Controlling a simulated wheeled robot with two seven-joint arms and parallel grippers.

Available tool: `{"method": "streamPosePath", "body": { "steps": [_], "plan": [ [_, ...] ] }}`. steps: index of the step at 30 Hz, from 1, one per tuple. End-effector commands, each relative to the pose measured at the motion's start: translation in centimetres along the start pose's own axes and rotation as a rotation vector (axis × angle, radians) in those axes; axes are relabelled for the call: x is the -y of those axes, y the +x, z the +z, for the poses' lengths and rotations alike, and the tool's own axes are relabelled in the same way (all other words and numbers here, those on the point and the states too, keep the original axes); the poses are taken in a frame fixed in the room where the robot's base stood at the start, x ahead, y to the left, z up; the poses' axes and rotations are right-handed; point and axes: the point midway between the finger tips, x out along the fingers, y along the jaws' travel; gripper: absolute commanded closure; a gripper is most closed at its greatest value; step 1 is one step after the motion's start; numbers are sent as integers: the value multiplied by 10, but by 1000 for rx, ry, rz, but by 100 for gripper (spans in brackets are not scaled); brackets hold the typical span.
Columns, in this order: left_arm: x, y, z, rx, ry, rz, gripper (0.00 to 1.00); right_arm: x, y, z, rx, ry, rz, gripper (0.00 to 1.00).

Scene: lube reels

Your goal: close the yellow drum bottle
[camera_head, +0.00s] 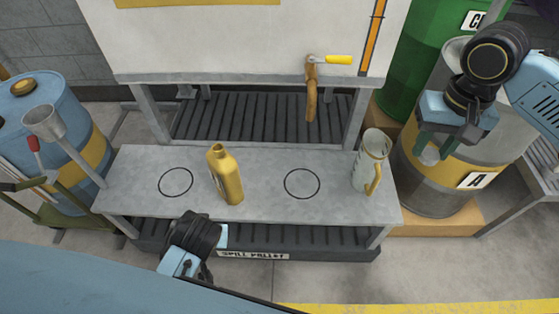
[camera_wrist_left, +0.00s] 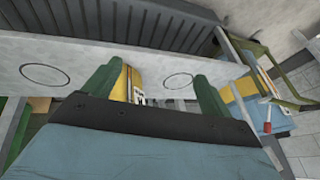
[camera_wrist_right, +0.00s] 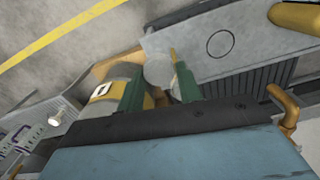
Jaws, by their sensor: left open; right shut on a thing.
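The yellow bottle (camera_head: 228,180) stands upright on the grey bench (camera_head: 138,160), between two black rings. Its neck points up; its dark mouth looks uncapped, but it is small in view. My right gripper (camera_head: 431,153) is up at the right, in front of the yellow-banded drum and well away from the bottle. It is shut on a small pale grey, cap-like thing (camera_head: 429,158), partly hidden by its fingers. My left gripper (camera_wrist_left: 158,75) is open, near the bench's front edge. In its wrist view the bottle (camera_wrist_left: 125,85) shows beyond the fingers, partly covered by one; they do not grip it.
A pale jug (camera_head: 372,160) with a yellow handle stands at the bench's right end. A drum marked A (camera_head: 437,190) and a green drum (camera_head: 425,50) stand right. A tap (camera_head: 311,90) hangs behind the bench. A blue drum (camera_head: 70,135) and funnel (camera_head: 45,122) are left.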

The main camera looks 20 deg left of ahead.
Motion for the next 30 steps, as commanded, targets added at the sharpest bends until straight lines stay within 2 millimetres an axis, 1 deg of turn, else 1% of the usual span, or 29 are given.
{"method": "streamPosePath", "body": {
  "steps": [1, 2, 3, 5, 7, 10, 12, 15, 18, 21, 24, 30],
  "plan": [
    [-4, 6, -11, -22, -81, -63, 16, 10, 20, -4, 14, -20, -7, 89],
    [-4, 10, -16, -41, -130, -105, 16, 14, 31, -6, 13, -33, -7, 89],
    [-6, 14, -24, -71, -193, -157, 16, 19, 46, -9, 14, -48, -7, 89],
    [-10, 18, -37, -128, -279, -226, 16, 26, 70, -11, 15, -70, -6, 89],
    [-18, 18, -53, -208, -367, -292, 16, 34, 98, -9, 14, -94, -7, 89],
    [-34, 12, -78, -341, -470, -354, 16, 44, 139, -1, 14, -124, -8, 89],
    [-47, 5, -94, -435, -524, -374, 16, 49, 166, 8, 13, -143, -7, 89],
    [-66, -7, -115, -556, -578, -375, 16, 54, 197, 22, 10, -166, -6, 89],
    [-81, -17, -129, -646, -609, -361, 16, 57, 218, 34, 6, -184, -3, 89],
    [-91, -24, -138, -700, -627, -347, 16, 59, 230, 41, 2, -195, -2, 89],
    [-95, -26, -141, -722, -633, -340, 16, 59, 235, 44, 0, -199, 0, 89],
    [-95, -26, -141, -725, -634, -340, 16, 59, 235, 44, -1, -201, 1, 89]
  ]
}}
